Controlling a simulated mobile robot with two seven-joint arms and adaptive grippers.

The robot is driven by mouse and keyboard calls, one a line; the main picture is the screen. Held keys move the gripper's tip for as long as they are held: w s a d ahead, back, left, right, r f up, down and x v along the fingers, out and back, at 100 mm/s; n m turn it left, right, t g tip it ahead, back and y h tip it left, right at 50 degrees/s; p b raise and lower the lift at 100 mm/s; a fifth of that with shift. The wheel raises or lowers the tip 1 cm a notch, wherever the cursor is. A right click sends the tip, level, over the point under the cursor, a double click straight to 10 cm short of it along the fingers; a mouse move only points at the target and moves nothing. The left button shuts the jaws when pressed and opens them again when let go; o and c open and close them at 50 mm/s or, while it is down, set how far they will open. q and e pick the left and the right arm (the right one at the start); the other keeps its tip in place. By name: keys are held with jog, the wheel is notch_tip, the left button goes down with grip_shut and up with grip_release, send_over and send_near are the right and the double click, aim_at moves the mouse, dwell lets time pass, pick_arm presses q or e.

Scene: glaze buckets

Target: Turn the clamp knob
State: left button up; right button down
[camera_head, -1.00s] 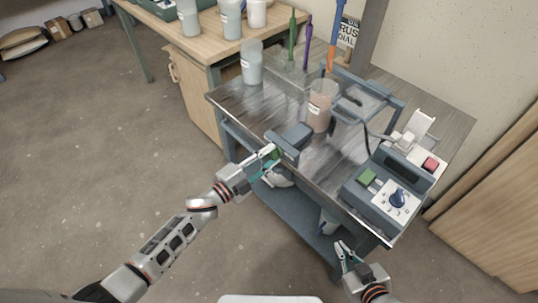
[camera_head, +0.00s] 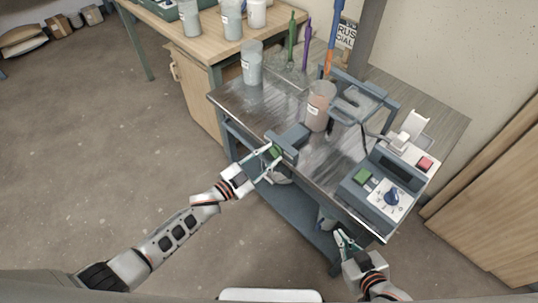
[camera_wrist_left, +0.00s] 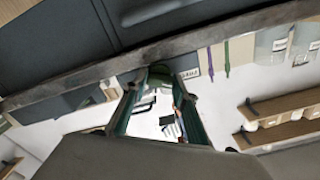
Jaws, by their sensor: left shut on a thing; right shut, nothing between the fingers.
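The green clamp knob (camera_head: 276,152) sits on the near face of the dark grey clamp (camera_head: 290,140) at the cart's front edge. My left gripper (camera_head: 268,153) has its two fingers on either side of the knob and is shut on it. In the left wrist view the knob (camera_wrist_left: 158,72) shows as a dark green round shape at the fingertips, below the dark underside of the clamp. Fingers partly hide it. My right gripper (camera_head: 346,240) is shut and empty, low beside the cart's front right corner.
A cup of pinkish glaze (camera_head: 318,106) stands behind the clamp near a grey frame (camera_head: 358,98). A control box (camera_head: 382,187) with a blue dial is at the cart's right end. A clear beaker (camera_head: 252,64) stands at the back left. The floor at left is free.

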dwell(0.4)
pick_arm(q)
jog(key=o, duration=1.1)
jog(key=v, duration=1.2)
